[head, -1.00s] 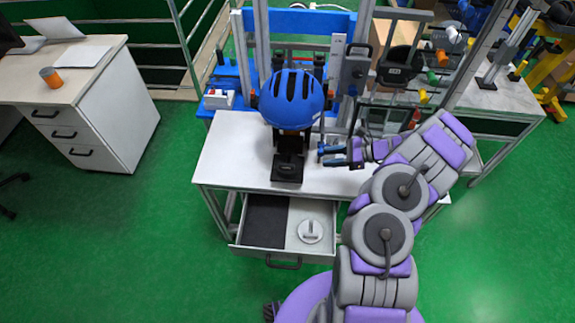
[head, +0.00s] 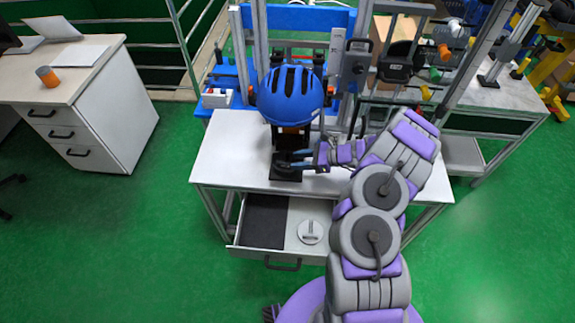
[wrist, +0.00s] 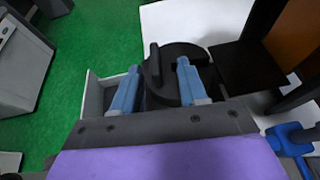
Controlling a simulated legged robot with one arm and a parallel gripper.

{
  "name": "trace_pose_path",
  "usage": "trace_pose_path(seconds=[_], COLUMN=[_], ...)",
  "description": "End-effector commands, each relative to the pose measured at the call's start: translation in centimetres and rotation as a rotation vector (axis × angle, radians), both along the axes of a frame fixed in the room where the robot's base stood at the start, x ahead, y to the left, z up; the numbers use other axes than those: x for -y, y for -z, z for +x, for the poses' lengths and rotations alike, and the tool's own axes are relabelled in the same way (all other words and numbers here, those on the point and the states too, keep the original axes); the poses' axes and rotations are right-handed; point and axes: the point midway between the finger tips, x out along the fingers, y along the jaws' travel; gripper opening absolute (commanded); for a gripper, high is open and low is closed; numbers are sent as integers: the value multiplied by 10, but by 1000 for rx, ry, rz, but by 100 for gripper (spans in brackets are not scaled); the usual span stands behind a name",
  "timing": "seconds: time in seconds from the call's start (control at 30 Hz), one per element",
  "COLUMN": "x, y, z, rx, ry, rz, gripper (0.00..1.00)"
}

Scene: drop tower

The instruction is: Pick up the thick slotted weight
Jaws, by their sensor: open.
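A dark, thick round weight (wrist: 188,82) with a raised bar on top shows in the wrist view. It sits by the black base under the blue helmet (head: 291,94), and is hard to tell from the base in the head view. My gripper (wrist: 157,67) is open; its blue fingers reach toward the weight, one on each side of the raised bar in the picture. I cannot tell whether they touch it. In the head view my gripper (head: 298,160) is just right of the black base (head: 286,176). A pale slotted disc (head: 311,232) lies in the open drawer.
The drawer (head: 281,261) is pulled out below the white tabletop (head: 225,160), with a dark lining in its left part. Metal uprights (head: 338,75) stand behind the table. The tabletop left of the base is clear.

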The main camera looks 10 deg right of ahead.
Motion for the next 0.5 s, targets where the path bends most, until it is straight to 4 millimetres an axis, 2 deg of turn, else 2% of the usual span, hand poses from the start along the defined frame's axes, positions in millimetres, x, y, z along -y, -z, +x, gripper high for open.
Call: trace_pose_path(seconds=[0.3,0.5], x=[-37,-46], y=[16,19], z=[8,13], rx=[-2,-1], ry=[-5,-1], rz=[1,1], gripper=[43,43])
